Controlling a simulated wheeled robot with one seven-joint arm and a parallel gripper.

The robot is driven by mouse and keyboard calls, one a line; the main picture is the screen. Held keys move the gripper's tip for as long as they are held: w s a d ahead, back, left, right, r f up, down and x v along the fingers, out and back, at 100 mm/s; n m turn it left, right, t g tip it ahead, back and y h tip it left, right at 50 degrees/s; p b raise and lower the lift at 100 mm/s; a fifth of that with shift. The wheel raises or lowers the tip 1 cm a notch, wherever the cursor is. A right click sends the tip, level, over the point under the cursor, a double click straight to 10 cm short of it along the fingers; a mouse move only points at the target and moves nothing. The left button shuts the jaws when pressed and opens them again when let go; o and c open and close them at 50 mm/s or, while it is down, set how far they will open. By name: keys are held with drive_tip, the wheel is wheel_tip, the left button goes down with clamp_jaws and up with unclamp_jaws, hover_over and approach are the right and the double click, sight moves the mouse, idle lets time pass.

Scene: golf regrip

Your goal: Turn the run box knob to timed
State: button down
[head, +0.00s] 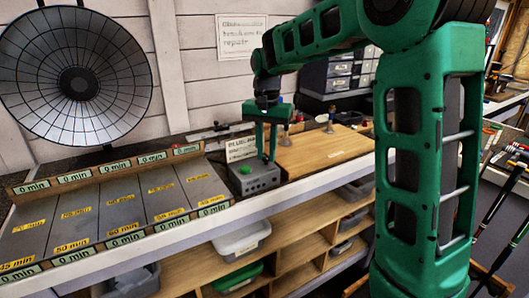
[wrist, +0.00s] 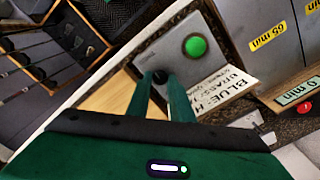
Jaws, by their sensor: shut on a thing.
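The run box (head: 250,183) is a small grey box on the bench, with a green button on its top. In the wrist view, the grey box top (wrist: 178,42) shows the round green button (wrist: 195,46) and a dark knob (wrist: 160,76). My gripper (head: 268,159) points down over the right part of the box. In the wrist view, my gripper (wrist: 161,83) has its two green fingertips at the knob, one on each side, shut on it. The fingers hide part of the knob, and its pointer and any position labels cannot be read.
A wooden board (head: 325,150) lies right of the box, and a printed card (head: 240,148) stands behind it. A sloped rack with grey lanes (head: 125,208) and minute labels is at left. A large round reflector (head: 75,82) stands behind the rack. The bench's white front edge (head: 290,200) is close.

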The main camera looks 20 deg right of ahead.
drive_tip(key=shift+a, duration=0.15)
drive_tip(key=c, duration=1.6)
unclamp_jaws()
drive_tip(key=shift+f, duration=0.1)
wheel_tip(320, 180, up, 11)
drive_tip(key=shift+f, duration=0.1)
